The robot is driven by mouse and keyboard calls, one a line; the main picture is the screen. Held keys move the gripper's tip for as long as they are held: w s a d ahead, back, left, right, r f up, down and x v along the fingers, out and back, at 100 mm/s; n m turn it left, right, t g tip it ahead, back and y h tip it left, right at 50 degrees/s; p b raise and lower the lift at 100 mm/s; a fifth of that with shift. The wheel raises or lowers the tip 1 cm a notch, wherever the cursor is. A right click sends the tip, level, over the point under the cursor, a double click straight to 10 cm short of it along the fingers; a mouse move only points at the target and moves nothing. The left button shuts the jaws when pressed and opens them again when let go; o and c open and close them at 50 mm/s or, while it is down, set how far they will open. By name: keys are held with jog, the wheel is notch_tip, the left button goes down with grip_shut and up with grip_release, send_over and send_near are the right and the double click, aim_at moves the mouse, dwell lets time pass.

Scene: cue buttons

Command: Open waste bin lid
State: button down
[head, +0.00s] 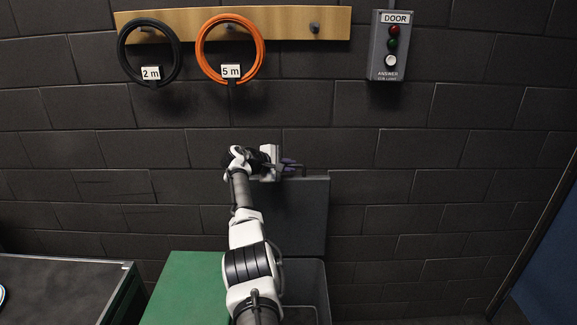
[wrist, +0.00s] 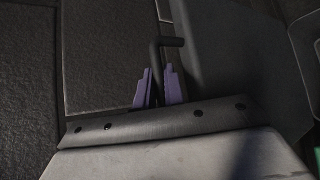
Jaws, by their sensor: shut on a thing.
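The waste bin lid (head: 303,215) is a dark grey panel standing upright against the wall in the head view. The grey waste bin (head: 308,290) is below it with its top open, partly hidden behind my arm. My gripper (head: 289,166) is at the lid's upper edge. In the wrist view, the purple fingers of my gripper (wrist: 159,78) are shut on a dark bent bar, the lid handle (wrist: 168,42). The lid also shows as a smooth dark panel in the wrist view (wrist: 225,65).
A green box top (head: 185,285) is left of the bin. A dark table (head: 65,285) stands at the far left. Above hang a black coil (head: 122,50) and an orange coil (head: 203,55). A door button box (head: 391,45) is on the wall.

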jog(key=shift+s+f, duration=0.1)
jog(key=shift+f, duration=0.05)
jog(key=c, duration=1.5)
grip_release()
jog(key=shift+a, duration=0.1)
jog(key=b+v, duration=0.3)
jog(key=v, duration=1)
jog(key=shift+s+a+r+b, duration=0.2)
jog(key=shift+r+b, duration=0.1)
jog(key=shift+b, duration=0.1)
